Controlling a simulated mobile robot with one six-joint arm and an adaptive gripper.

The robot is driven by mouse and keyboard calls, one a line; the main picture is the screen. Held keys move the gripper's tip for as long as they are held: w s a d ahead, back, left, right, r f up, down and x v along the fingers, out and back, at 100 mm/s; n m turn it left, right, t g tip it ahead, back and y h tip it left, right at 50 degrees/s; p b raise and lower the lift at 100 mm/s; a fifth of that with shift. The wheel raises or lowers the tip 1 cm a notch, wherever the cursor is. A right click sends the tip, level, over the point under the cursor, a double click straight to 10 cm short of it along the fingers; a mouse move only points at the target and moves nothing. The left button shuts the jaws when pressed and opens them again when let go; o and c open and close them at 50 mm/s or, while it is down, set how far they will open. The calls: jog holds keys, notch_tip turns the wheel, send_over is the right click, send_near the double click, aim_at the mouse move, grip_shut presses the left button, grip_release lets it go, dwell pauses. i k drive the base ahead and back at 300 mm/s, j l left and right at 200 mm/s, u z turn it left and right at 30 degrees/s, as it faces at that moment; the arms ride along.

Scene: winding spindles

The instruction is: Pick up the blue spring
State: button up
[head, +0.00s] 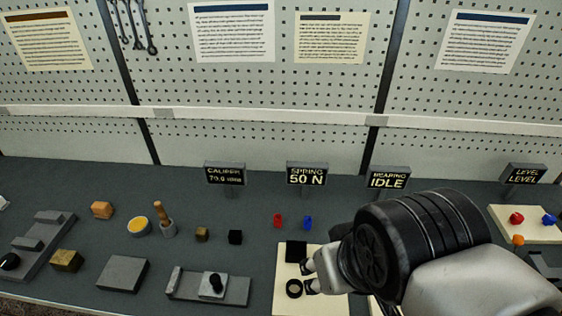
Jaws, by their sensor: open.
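A small blue piece (308,222), which looks like the blue spring, stands on the dark bench in front of the sign reading SPRING 50 N (307,174). A similar red piece (277,220) stands just left of it. My gripper (308,276) is open, with its fingers pointing left over a cream board. It is nearer the camera than the blue piece and apart from it. Nothing shows between the fingers. My arm hides part of the bench to the right.
The cream board (283,304) carries a black square (296,251) and a black ring (294,289) close to my fingers. Another cream board (507,232) at right holds red and blue pieces. A pegboard wall rises behind.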

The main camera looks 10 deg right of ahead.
aim_at(309, 223)
jog(key=z, duration=0.4)
jog(key=j+z, duration=0.25)
jog(key=z, duration=0.15)
jog(key=k+j+z, duration=0.15)
jog(key=z, duration=0.3)
jog(key=k+j+z, duration=0.15)
jog(key=j+z, duration=0.25)
jog(key=i+l, duration=0.1)
jog(key=i, duration=0.35)
